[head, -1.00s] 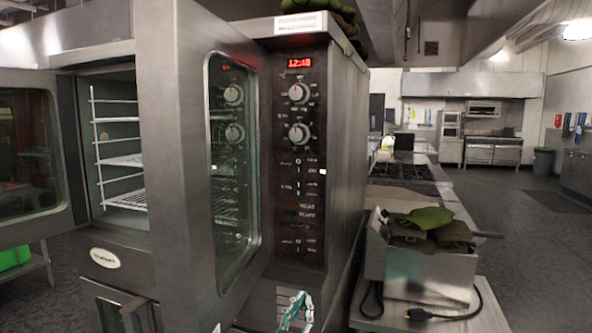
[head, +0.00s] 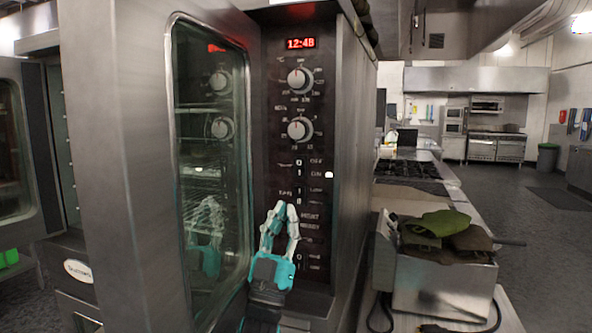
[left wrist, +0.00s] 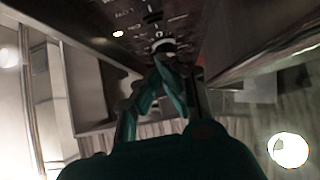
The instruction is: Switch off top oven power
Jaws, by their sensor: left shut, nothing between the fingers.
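The oven's dark control panel (head: 290,100) stands upright in the middle of the head view. It has a red display (head: 300,43) reading about 12:48, an upper knob (head: 299,79) and a lower knob (head: 299,129). Below them is a switch marked 0 and 1 with Off/On lettering (head: 299,167); its position is too small to tell. My left gripper (head: 281,207) is shut and empty, pointing up in front of the lower panel, below that switch. In the left wrist view its fingertips (left wrist: 163,64) point toward the panel (left wrist: 145,18). Contact is unclear. My right gripper is out of view.
The open oven door (head: 205,170) with its glass stands just left of my gripper and reflects it. A metal fryer (head: 440,285) with green and brown cloths (head: 440,223) stands on a counter at the right. The floor (head: 530,225) farther right is clear.

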